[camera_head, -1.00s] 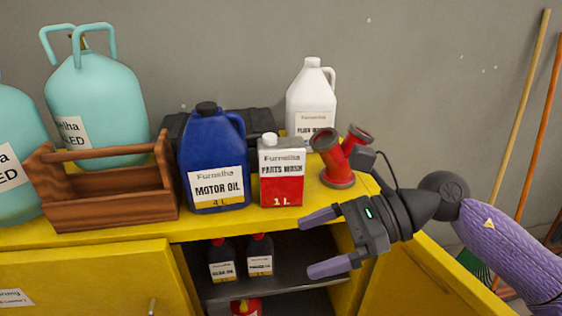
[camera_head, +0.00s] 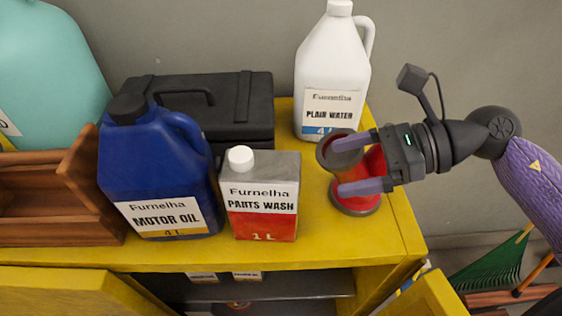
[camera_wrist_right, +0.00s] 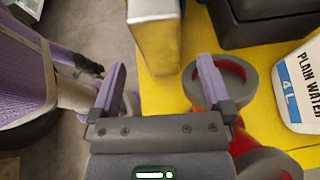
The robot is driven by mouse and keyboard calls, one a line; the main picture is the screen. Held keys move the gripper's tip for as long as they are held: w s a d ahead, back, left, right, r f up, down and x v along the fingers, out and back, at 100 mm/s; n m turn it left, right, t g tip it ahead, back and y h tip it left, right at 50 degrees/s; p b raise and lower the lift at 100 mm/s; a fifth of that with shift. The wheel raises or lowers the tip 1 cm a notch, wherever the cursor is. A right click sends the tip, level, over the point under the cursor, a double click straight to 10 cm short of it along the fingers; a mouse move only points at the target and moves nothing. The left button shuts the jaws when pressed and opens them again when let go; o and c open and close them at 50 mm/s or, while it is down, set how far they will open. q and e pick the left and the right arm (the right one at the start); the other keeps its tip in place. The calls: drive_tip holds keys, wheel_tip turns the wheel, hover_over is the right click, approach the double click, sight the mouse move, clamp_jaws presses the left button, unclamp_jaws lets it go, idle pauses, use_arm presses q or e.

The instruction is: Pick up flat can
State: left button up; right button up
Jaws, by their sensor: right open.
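The flat can, a grey, white and red rectangular PARTS WASH can (camera_head: 262,200) with a white cap, stands upright near the front edge of the yellow cabinet top. In the right wrist view, a can side (camera_wrist_right: 155,40) shows ahead of the fingers. My right gripper (camera_head: 345,165) is open and empty, to the right of the can and apart from it. Its purple fingers point left, over the red fitting. It also shows in the right wrist view (camera_wrist_right: 162,80). A small dark part at the left there may be my left gripper (camera_wrist_right: 90,67); its jaws are unclear.
A red fitting with grey flanges (camera_head: 357,200) stands under my right fingers. A blue MOTOR OIL jug (camera_head: 160,185) is left of the can, a black case (camera_head: 235,110) behind it, a white water jug (camera_head: 330,70) behind right. A wooden tote (camera_head: 85,195) stands left.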

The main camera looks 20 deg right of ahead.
sight(282, 180)
drive_tip(key=p+x, duration=0.1)
drive_tip(key=x, duration=0.2)
drive_tip(key=p+x, duration=0.1)
drive_tip(key=x, duration=0.2)
drive_tip(key=p+x, duration=0.2)
drive_tip(key=x, duration=0.1)
drive_tip(key=shift+a+r, duration=0.15)
drive_tip(key=shift+a, duration=0.35)
drive_tip(key=shift+a+f, duration=0.1)
drive_tip(key=shift+f, duration=0.1)
drive_tip(key=shift+c, duration=0.3)
clamp_jaws()
